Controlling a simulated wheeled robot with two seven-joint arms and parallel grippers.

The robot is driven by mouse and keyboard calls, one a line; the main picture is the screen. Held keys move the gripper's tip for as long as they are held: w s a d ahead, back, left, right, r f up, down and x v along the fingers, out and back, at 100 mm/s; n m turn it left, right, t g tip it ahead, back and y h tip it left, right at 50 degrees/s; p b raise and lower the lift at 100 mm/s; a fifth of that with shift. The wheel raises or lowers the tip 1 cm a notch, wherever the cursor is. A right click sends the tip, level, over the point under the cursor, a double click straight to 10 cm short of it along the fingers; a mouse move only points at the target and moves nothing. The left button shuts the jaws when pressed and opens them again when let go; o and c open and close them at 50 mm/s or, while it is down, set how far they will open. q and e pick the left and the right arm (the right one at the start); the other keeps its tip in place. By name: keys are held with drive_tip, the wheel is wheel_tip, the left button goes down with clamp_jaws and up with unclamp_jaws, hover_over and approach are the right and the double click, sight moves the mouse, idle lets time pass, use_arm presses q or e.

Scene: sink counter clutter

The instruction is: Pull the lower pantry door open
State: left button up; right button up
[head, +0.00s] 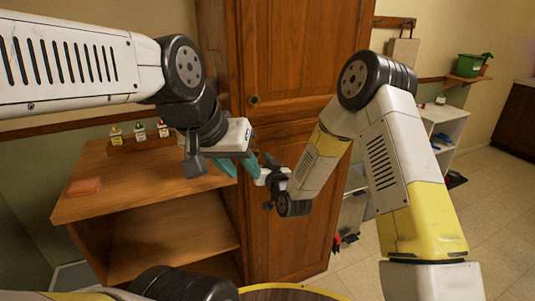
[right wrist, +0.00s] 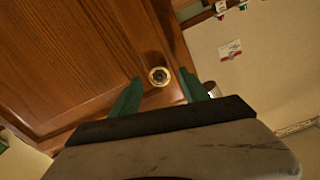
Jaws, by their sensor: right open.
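The lower pantry door (head: 290,235) is a tall brown wooden panel below the upper door and looks closed. My left gripper (head: 243,170) is beside its left edge; two teal fingers stand apart below the white body. My right gripper (head: 268,178) is in front of the door, near its upper left part, with its fingers mostly hidden in the head view. In the right wrist view my right gripper (right wrist: 168,92) is open, and a round brass knob (right wrist: 159,76) shows between its teal fingers. I cannot tell whether they touch it.
The upper pantry door (head: 290,50) has its own knob (head: 253,100). A wooden shelf unit (head: 155,205) stands left of the pantry, with small bottles (head: 140,132) and a reddish block (head: 84,187) on top. A white shelf (head: 445,115) is at right.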

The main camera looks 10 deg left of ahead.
drive_tip(key=shift+x, duration=1.1)
drive_tip(key=shift+c, duration=0.4)
clamp_jaws()
